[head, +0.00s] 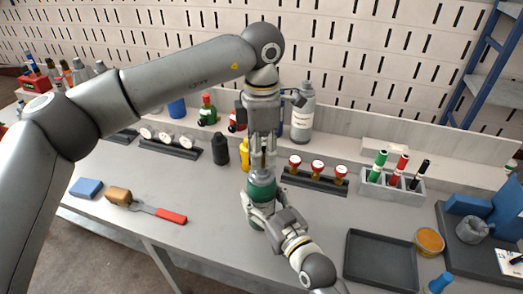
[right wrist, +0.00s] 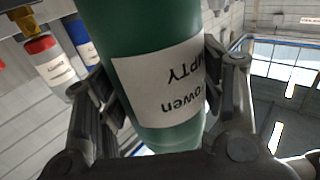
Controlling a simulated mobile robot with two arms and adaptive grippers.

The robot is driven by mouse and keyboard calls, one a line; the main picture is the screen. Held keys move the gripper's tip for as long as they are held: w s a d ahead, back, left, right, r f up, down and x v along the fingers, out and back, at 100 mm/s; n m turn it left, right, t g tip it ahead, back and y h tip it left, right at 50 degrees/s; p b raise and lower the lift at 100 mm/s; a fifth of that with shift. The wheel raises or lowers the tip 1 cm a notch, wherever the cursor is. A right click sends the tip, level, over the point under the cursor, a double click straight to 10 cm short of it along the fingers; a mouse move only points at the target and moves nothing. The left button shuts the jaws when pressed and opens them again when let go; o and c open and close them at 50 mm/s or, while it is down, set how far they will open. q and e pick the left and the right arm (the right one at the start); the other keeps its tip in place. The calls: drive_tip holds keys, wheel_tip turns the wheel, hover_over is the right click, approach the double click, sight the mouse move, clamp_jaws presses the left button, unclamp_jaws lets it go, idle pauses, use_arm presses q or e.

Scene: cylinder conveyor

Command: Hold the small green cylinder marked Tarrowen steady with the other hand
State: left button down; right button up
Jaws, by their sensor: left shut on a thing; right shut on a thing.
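The small green cylinder (head: 262,187) stands upright on the grey bench in the middle of the head view. In the right wrist view the green cylinder (right wrist: 150,40) fills the middle, with a white label reading "...owen" and "...PTY" upside down. My right gripper (head: 262,208) is shut around its body from the front; its fingers flank the cylinder in the right wrist view. My left gripper (head: 263,150) points straight down over the cylinder's top and is shut on the narrow valve there, which its fingers mostly hide.
Three red-topped brass gauges (head: 315,170) sit in a rack to the right. A yellow bottle (head: 245,153) and a black bottle (head: 220,149) stand close on the left. A marker holder (head: 390,190) and an empty dark tray (head: 381,260) are at right.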

use_arm(q)
drive_tip(key=n, duration=0.4)
drive_tip(key=shift+n, duration=0.7)
drive_tip(key=n, duration=0.4)
drive_tip(key=c, duration=1.8)
unclamp_jaws()
clamp_jaws()
